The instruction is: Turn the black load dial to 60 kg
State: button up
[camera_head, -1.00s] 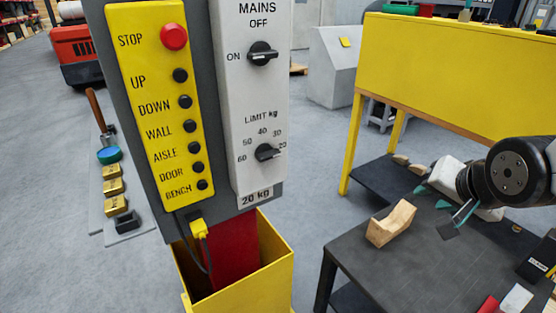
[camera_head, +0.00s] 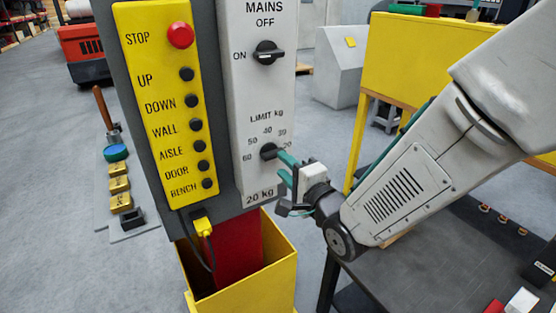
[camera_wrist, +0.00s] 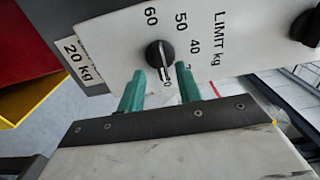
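The black load dial (camera_head: 268,151) is on the white LIMIT kg panel, below the MAINS switch. Its pointer faces right, toward the 20 mark, and the plate (camera_head: 261,195) below reads 20 kg. The 60 mark is at the dial's lower left. The dial also shows in the wrist view (camera_wrist: 160,54), just beyond the tips of my green fingers. My gripper (camera_head: 284,168) is open and empty in front of the dial, coming from the right. In the wrist view my gripper (camera_wrist: 159,68) has one finger to each side of the dial; I cannot tell whether either touches it.
The black MAINS switch (camera_head: 268,52) sits above the dial. A yellow button panel (camera_head: 165,105) with a red STOP button (camera_head: 180,35) stands to the left. A yellow open box (camera_head: 270,285) is below. A dark table (camera_head: 450,255) is at the right.

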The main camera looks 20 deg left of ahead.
aim_at(275, 157)
jog(key=shift+x, duration=1.9)
grip_shut()
